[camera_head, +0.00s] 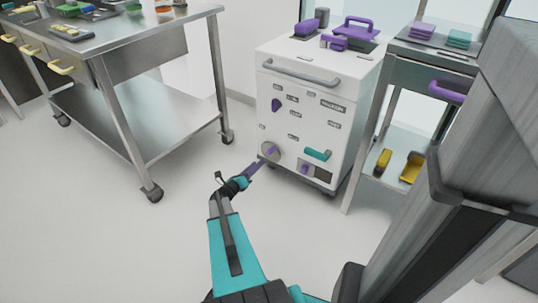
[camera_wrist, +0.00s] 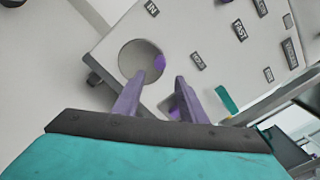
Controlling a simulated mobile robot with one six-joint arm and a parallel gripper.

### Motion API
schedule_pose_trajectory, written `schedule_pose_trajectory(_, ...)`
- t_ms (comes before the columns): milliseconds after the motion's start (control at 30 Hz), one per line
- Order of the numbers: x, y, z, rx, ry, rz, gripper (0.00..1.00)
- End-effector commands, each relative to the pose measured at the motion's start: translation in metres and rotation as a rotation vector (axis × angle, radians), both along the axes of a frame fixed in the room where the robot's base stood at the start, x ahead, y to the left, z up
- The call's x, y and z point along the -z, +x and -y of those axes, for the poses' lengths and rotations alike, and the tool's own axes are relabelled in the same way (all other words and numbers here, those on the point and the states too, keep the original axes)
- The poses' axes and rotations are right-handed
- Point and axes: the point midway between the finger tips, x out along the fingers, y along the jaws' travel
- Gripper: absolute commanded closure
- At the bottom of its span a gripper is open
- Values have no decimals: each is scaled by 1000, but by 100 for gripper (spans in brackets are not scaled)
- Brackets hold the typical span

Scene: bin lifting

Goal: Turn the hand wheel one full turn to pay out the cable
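The hand wheel (camera_head: 264,148) is a grey round disc with a purple knob, low on the front left of a white cabinet (camera_head: 300,85). In the wrist view the wheel (camera_wrist: 134,58) is at the upper middle, with its purple knob (camera_wrist: 159,62) at its right edge. My gripper (camera_head: 255,167) is just in front of and below the wheel. In the wrist view its two purple fingers (camera_wrist: 160,76) stand apart with nothing between them. The left fingertip overlaps the wheel's lower edge in that view; I cannot tell whether they touch. No cable can be made out.
A teal handle (camera_head: 318,155) and a purple part in a dark recess (camera_head: 304,169) sit right of the wheel. A steel table (camera_head: 140,40) stands at left, a steel cart (camera_head: 432,50) at right. The floor (camera_head: 110,245) in front is clear.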

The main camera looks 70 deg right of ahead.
Motion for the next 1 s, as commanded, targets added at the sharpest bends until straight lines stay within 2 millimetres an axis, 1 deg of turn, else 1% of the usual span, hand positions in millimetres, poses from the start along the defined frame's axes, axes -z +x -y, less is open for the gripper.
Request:
schedule_pose_trajectory(33,2,-2,9,3,-1,1,62)
schedule_pose_trajectory(100,2,-4,18,2,-1,1,62)
schedule_pose_trajectory(600,2,-23,86,2,-1,2,62)
schedule_pose_trajectory(800,1,-27,103,1,0,1,62)
schedule_pose_trajectory(1000,0,-29,107,1,-1,0,62)
